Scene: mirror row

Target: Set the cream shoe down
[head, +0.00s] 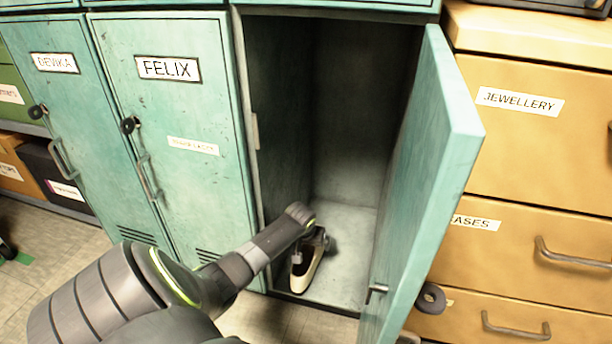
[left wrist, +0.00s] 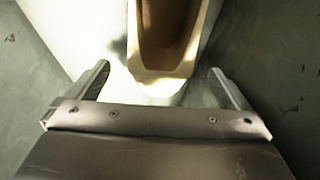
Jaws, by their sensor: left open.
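The cream shoe (head: 306,272) sits on the floor of the open teal locker (head: 345,275), near its left side. It has a brown inside. My left gripper (head: 311,252) reaches into the locker at the shoe, and part of the shoe is hidden behind it. In the left wrist view the shoe (left wrist: 163,75) lies between and beyond the two spread fingers of the left gripper (left wrist: 160,88), with a gap on each side. The left gripper is open and holds nothing. My right gripper is not in view.
The locker door (head: 425,185) stands open on the right. Closed teal lockers, one labelled FELIX (head: 168,68), stand to the left. Tan drawers (head: 535,150) stand to the right. The locker floor right of the shoe is clear.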

